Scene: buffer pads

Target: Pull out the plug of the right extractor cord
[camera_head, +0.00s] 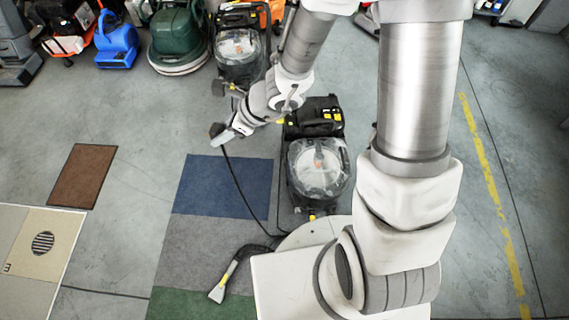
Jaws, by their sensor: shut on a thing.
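My gripper (222,134) is at the end of the arm, left of the nearer black extractor (318,165) and above the floor. It is shut on a small dark piece at its tip, which looks like the plug (215,129). A black cord (236,183) hangs from there and curves down to the floor beside the nearer extractor. The plug's exact shape is too small to tell, and no socket can be made out at the gripper. A second black extractor (239,45) stands farther back, partly hidden by my arm.
A floor tool (219,288) with a hose lies at the front. Blue (224,184) and grey (212,250) carpet pads cover the floor below the gripper. A green machine (179,38) and a blue blower (117,41) stand at the back. Bare floor lies left of the gripper.

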